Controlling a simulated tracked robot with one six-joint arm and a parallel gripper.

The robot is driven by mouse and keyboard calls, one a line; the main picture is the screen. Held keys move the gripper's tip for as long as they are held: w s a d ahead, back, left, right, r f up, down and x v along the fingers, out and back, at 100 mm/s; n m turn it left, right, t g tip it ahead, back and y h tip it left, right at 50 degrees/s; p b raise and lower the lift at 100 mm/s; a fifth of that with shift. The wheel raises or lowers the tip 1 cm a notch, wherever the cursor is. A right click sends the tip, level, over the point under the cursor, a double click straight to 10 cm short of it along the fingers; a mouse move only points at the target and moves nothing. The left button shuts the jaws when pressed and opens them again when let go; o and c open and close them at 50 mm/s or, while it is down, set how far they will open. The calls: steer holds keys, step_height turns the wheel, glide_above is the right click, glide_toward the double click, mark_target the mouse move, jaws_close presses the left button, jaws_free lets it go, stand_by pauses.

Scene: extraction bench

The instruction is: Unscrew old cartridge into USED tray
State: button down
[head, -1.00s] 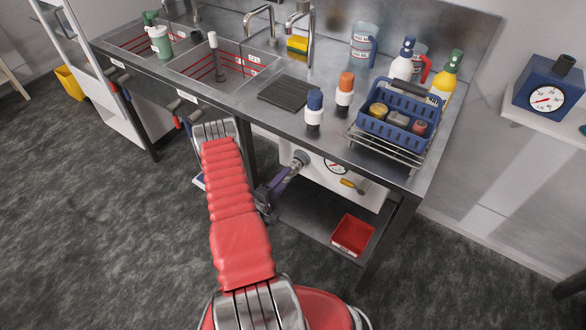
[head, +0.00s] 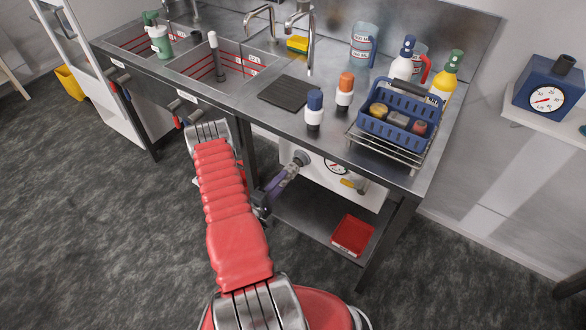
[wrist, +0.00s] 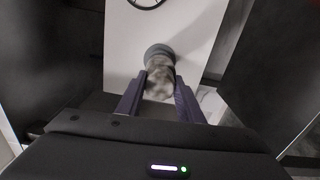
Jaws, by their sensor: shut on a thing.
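The old cartridge (wrist: 160,82) is a mottled grey-beige cylinder in the wrist view. Its far end meets a dark grey round collar (wrist: 159,52) in front of the white panel; I cannot tell whether they are still joined. My gripper (wrist: 160,92) has its two purple fingers shut on the cartridge's sides. In the head view my gripper (head: 288,174) is under the bench front, close to the grey collar (head: 301,158), and the cartridge is partly hidden by the fingers. A red tray (head: 352,235), likely the USED tray, lies on the lower shelf to the right; no label is readable.
The white panel (head: 324,176) carries a gauge and a yellow-handled item beside the collar. A bench leg (head: 392,235) stands right of the tray. Blue-topped (head: 314,108) and orange-topped (head: 345,92) cylinders stand on the bench above, near a blue basket (head: 400,120).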

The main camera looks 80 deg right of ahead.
steer(key=shift+v, duration=1.75)
steer(key=w+a+r+n+t, duration=0.35)
steer(key=w+a, duration=0.25)
steer(key=w, duration=0.4)
steer(key=w+a+r+n+t, duration=0.2)
steer(key=w+a+r+t, duration=0.3)
steer(key=w, duration=0.6)
steer(key=w+a+r+n+t, duration=0.35)
steer(key=w+a, duration=0.35)
steer(key=w, duration=0.3)
steer(key=w+a+r+n+t+y, duration=0.2)
steer(key=w+a+r+t, duration=0.1)
steer(key=a, duration=0.8)
steer(key=w+a+r+n+t+y, duration=0.3)
steer(key=w+a+r+t, duration=0.1)
steer(key=a, duration=0.8)
steer(key=w+a+r+n+t+y, duration=0.2)
steer(key=w+a+r+n+t, duration=0.1)
steer(key=a, duration=0.8)
steer(key=shift+w+a+r+t+y, duration=0.15)
steer(key=shift+a+r+t+y, duration=0.15)
steer(key=shift+t+y, duration=0.1)
